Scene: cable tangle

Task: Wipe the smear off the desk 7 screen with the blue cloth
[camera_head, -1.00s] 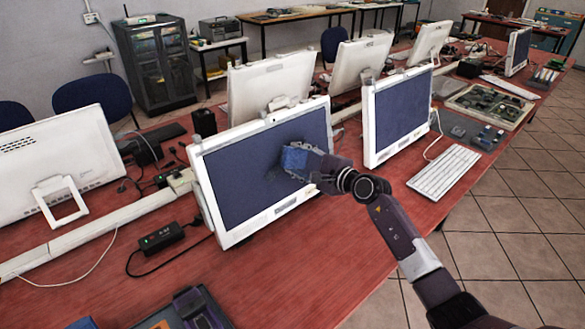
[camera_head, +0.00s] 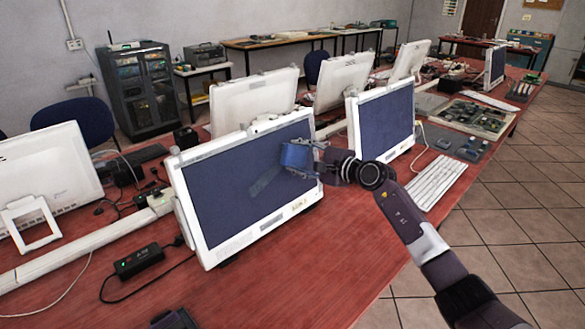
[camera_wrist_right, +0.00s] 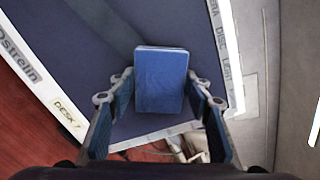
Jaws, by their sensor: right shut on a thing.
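The desk 7 screen (camera_head: 225,190), a white-framed monitor with a dark blue face, stands in the middle left of the head view. Its "DESK 7" label (camera_wrist_right: 68,115) shows in the right wrist view. A faint pale streak, the smear (camera_head: 265,183), slants across the screen below and left of the cloth. My right gripper (camera_head: 318,163) is shut on the blue cloth (camera_head: 297,157), a folded pad, at the right part of the screen. The cloth (camera_wrist_right: 161,80) shows between its fingers in the wrist view. I cannot tell whether it touches the glass. My left gripper is not in view.
A second monitor (camera_head: 384,125) stands close on the right, with a white keyboard (camera_head: 438,182) before it. A black power box (camera_head: 139,260) with a cable lies left of the screen. White-backed monitors (camera_head: 255,98) stand behind. The red desk (camera_head: 290,265) is clear in front.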

